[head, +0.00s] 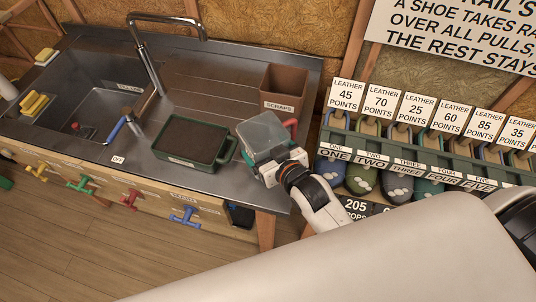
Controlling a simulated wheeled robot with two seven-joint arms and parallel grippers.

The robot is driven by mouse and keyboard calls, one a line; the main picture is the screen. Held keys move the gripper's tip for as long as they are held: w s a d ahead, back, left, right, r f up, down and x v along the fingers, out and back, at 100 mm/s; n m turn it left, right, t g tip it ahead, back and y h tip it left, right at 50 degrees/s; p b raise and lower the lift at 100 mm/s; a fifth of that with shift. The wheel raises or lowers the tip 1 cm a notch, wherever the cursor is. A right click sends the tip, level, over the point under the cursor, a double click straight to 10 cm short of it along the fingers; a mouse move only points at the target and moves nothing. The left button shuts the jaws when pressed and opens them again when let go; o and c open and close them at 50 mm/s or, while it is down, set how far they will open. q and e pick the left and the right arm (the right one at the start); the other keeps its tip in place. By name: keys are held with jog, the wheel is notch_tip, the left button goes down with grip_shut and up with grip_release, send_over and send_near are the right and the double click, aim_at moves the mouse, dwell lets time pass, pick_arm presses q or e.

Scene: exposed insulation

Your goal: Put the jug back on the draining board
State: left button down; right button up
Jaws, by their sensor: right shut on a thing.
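The jug (264,132) looks like a clear grey, see-through vessel and is at the right end of the steel counter. A red part, perhaps its handle, shows at its right side. My right gripper (268,158) is shut on the jug from the near side; its fingertips are partly hidden. I cannot tell whether the jug touches the counter. The draining board (215,72) is the grooved steel area behind the green tub, and its grooves are bare. My left gripper is not in view.
A green tub (223,150) with dark contents stands just left of the jug. A brown scraps bin (283,88) stands behind it. The sink (85,95) and curved tap (146,55) are at left. A rack of shoes (400,160) stands at right.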

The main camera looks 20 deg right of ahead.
aim_at(258, 149)
notch_tip(258, 149, down, 4)
jog(key=shift+r, duration=0.25)
jog(key=shift+f, duration=0.3)
jog(key=shift+f, duration=0.15)
jog(key=o, duration=1.5)
jog(key=shift+o, duration=0.2)
jog(key=shift+s, duration=0.1)
jog(key=b+v, duration=0.1)
jog(key=v, duration=1.1)
